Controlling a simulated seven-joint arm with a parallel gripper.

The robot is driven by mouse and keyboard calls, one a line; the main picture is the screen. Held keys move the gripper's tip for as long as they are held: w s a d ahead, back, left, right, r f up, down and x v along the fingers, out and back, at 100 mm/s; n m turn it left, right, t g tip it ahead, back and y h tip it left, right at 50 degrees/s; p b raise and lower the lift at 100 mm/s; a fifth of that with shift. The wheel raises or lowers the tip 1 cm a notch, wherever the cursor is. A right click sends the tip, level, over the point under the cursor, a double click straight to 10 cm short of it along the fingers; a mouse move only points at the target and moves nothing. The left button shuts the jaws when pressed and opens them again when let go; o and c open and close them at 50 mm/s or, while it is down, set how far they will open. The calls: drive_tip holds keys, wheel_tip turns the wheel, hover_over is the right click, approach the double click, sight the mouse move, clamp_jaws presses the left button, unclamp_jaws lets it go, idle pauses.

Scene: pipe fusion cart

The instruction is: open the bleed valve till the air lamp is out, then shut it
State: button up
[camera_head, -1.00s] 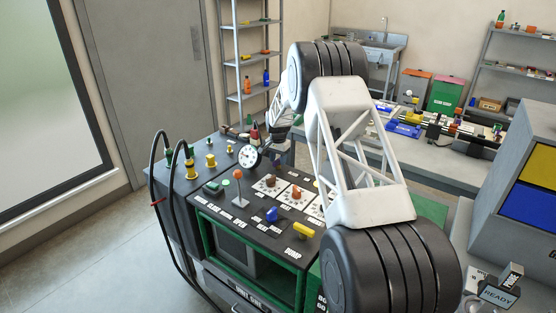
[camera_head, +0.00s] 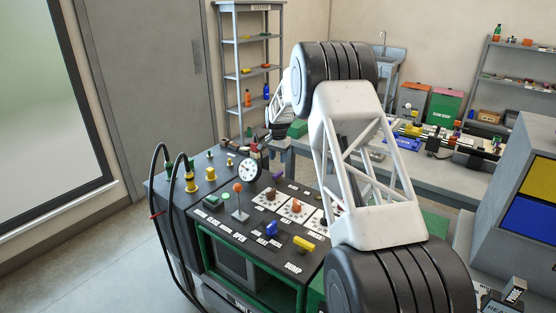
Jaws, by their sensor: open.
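The cart's dark control top (camera_head: 225,225) carries several levers, knobs and labels. A round white gauge (camera_head: 249,170) stands near its back. An orange ball on a stem (camera_head: 238,188), a blue knob (camera_head: 271,228) and a yellow handle (camera_head: 304,244) are towards the front. A small green button or lamp (camera_head: 226,196) is at the left. I cannot tell which part is the bleed valve or which is the air lamp, nor whether it is lit. My gripper (camera_head: 273,134) is small and partly hidden by my wrist, beyond the cart's back edge. It is open and seems empty.
Black hoses (camera_head: 160,185) loop up at the cart's left. A workbench (camera_head: 400,170) with tools stands behind, and a tall shelf (camera_head: 250,72) is at the back. A grey cabinet (camera_head: 525,205) is at the right. Open floor (camera_head: 95,255) lies left.

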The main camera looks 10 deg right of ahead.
sight(278, 173)
drive_tip(key=shift+m, duration=0.5)
idle(0.5)
drive_tip(key=shift+f, duration=0.1)
drive_tip(key=shift+f, duration=3.8)
clamp_jaws()
